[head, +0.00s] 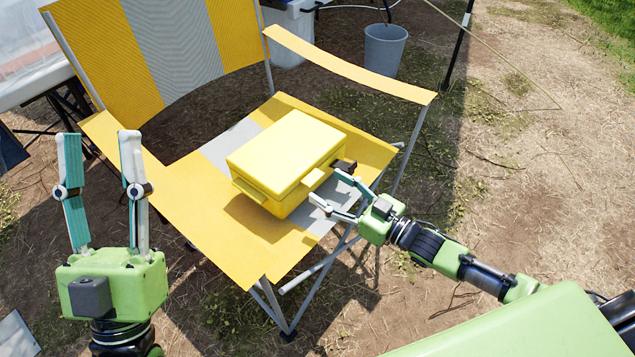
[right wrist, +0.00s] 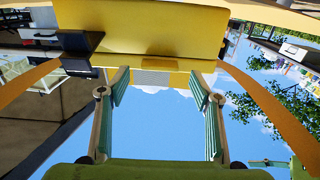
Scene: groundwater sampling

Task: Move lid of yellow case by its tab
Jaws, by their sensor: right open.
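The yellow case (head: 284,160) sits on the seat of a yellow and grey folding chair, with its lid (head: 287,143) closed. One tab (head: 313,179) juts from the case's side facing my right gripper, and another yellow tab (head: 248,190) is on the near left side. My right gripper (head: 328,188) is open and empty, its fingertips close to the right-hand tab. In the right wrist view the yellow case (right wrist: 145,25) fills the top, beyond the open fingers (right wrist: 160,85); contact cannot be told. My left gripper (head: 100,140) is open, empty and upright, left of the chair.
The chair's armrests (head: 350,65) flank the seat (head: 255,235). A black piece (head: 344,166) projects beside the case near my right gripper. A grey bucket (head: 384,50) stands behind the chair. Bare ground (head: 530,190) lies open to the right.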

